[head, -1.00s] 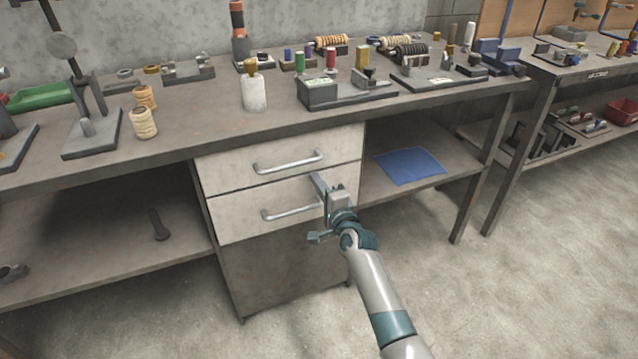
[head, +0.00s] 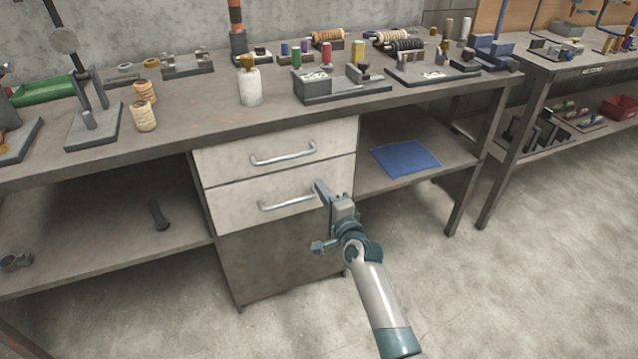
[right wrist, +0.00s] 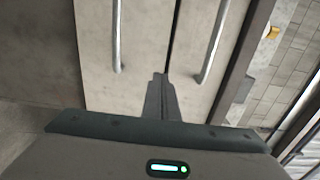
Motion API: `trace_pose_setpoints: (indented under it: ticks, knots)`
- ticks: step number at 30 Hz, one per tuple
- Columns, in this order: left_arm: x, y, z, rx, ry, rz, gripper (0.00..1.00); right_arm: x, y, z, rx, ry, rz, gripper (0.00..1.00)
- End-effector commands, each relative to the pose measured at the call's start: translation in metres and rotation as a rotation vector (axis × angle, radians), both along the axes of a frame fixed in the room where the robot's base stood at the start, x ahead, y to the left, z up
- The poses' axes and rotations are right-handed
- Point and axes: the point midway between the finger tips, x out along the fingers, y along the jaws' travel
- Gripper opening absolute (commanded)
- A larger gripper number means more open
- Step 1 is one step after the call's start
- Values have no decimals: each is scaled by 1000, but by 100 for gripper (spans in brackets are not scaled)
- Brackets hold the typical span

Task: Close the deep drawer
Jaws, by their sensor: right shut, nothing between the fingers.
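Two pale drawers with silver bar handles sit one above the other under the workbench. The lower drawer (head: 245,208) and the upper drawer (head: 225,163) look about flush with each other. I cannot tell which one is the deep drawer, or whether a small gap remains. My right gripper (head: 319,187) is shut and empty, in front of the lower drawer's right end, near the end of its handle (head: 288,201). In the right wrist view its fingers (right wrist: 160,82) point at the drawer fronts, between the two handles. Contact cannot be told. My left gripper is out of view.
A dark panel (head: 280,260) is below the drawers. Open shelves flank them, with a blue cloth (head: 405,158) on the right one. The workbench top (head: 190,118) holds spools, a white bottle (head: 249,86) and fixtures. The floor in front is clear.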

Motion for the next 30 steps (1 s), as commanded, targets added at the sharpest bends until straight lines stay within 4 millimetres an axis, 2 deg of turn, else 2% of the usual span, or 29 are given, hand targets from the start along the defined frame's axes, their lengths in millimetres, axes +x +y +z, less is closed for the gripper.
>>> trace_pose_setpoints:
  ticks: [9,15,30]
  knots:
    - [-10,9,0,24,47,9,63,-45,-16,0,-1,1,-2,0]
    - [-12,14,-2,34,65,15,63,-64,-21,0,-1,1,-1,0]
    - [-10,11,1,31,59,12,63,-69,-23,0,-1,1,0,0]
